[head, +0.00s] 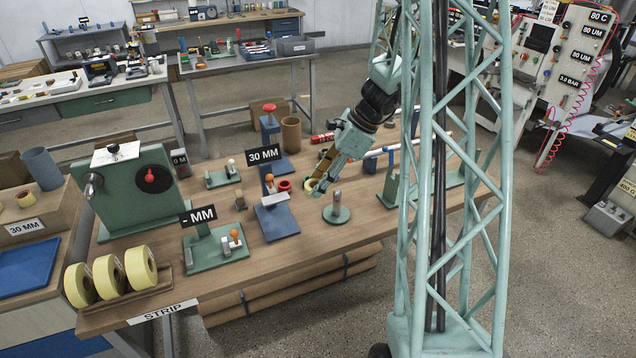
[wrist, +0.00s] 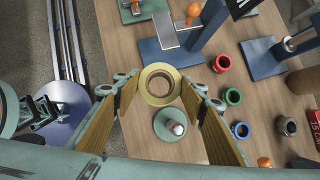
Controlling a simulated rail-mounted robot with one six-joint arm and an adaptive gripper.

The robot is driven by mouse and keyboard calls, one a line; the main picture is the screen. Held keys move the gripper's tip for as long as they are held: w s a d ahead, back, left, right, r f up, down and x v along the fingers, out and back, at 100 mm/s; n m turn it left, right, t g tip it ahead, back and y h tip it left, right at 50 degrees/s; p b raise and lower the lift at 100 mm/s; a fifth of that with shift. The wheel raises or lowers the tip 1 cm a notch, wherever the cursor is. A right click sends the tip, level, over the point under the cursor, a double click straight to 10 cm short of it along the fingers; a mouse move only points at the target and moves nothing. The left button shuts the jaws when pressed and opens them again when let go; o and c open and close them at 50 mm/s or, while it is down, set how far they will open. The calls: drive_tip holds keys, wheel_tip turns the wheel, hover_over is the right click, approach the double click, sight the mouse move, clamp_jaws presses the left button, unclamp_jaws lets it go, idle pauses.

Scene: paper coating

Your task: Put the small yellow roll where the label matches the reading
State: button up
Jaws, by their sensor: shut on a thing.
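The small yellow roll (wrist: 160,84) sits between the two fingertips of my gripper (wrist: 158,92) in the wrist view, and the gripper is shut on it. In the head view my gripper (head: 318,185) is low over the middle of the wooden bench, with the roll (head: 308,185) partly hidden at its tips. Whether the roll touches the bench is unclear. A blue gauge stand (head: 277,222) beside it carries a 30 MM reading (head: 263,155). A green gauge at the front reads - MM (head: 198,217). At the far left, a box carries a 30 MM label (head: 25,227).
A green round stand (head: 336,214) with a metal post is close to my gripper; it also shows below the roll in the wrist view (wrist: 170,127). Red (wrist: 222,64), green (wrist: 233,96) and blue (wrist: 240,130) rings lie nearby. Three large yellow rolls (head: 110,276) stand front left.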

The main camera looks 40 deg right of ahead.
drive_tip(key=w+a+n+g+h+b, duration=0.1)
drive_tip(key=w+a+n+g, duration=0.2)
drive_tip(key=a+n, duration=0.5)
drive_tip(key=w+a+r+n+g+h, duration=0.1)
drive_tip(key=w+a+n+g+h, duration=0.1)
drive_tip(key=w+a+n, duration=0.3)
drive_tip(key=w+a+n+g+h+b, duration=0.1)
drive_tip(key=w+a+n+g, duration=0.3)
drive_tip(key=a+n, duration=0.8)
drive_tip(key=shift+w+a+r+n+g+h+b, duration=0.15)
drive_tip(key=shift+a+r+n+g+h+b, duration=0.2)
drive_tip(key=shift+a, duration=2.4)
